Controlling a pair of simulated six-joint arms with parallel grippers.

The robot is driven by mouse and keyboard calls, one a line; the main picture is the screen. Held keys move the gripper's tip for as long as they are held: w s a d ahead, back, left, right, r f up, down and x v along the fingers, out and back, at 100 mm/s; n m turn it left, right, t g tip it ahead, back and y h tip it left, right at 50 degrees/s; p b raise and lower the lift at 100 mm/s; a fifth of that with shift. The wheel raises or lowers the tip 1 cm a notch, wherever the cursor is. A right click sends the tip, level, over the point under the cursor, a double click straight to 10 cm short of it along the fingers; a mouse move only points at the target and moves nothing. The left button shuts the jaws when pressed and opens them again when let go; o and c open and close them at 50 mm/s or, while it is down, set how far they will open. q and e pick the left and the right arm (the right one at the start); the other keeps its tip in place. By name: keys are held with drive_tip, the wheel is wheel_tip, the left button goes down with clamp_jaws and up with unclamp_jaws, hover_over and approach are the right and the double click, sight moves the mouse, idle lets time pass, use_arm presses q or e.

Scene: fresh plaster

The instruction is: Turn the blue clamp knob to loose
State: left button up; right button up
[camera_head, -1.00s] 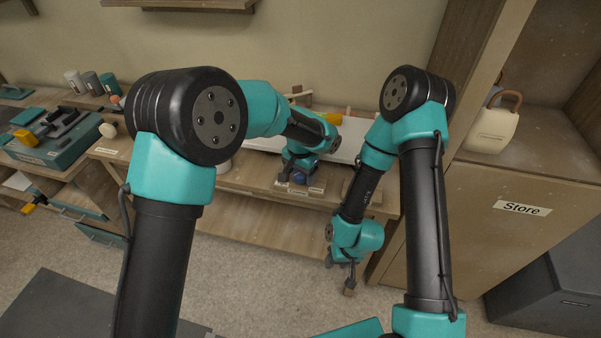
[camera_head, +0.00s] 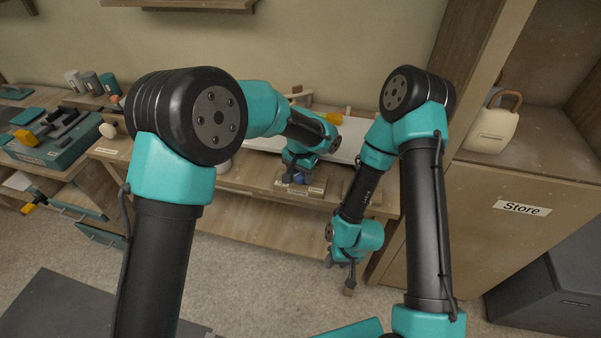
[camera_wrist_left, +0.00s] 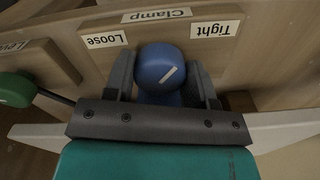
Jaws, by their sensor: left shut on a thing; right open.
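The blue clamp knob (camera_wrist_left: 159,64) is round with a white line on its face, slanting from lower left to upper right in the left wrist view. An upside-down "Loose" label (camera_wrist_left: 104,39) sits to its left, a "Tight" label (camera_wrist_left: 215,28) to its right, and a "Clamp" label (camera_wrist_left: 156,15) above. My left gripper (camera_wrist_left: 162,82) is shut on the knob, one finger on each side. In the head view my left gripper (camera_head: 293,178) is at the shelf front, largely hiding the knob. My right gripper (camera_head: 350,277) is open, hanging low before the bench, apart from the knob.
A green-ended lever (camera_wrist_left: 16,89) is left of the knob in the left wrist view. The wooden bench (camera_head: 250,195) runs along the wall. A cabinet marked "Store" (camera_head: 470,215) stands at right, with a cream jug (camera_head: 491,130) on top. Open floor lies in front.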

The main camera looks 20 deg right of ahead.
use_arm(q)
drive_tip(key=n, duration=0.8)
drive_tip(key=shift+n, duration=0.3)
drive_tip(key=n, duration=0.4)
drive_tip(key=shift+n, duration=2.2)
drive_tip(key=o, duration=0.9)
drive_tip(key=shift+w+r, duration=0.1)
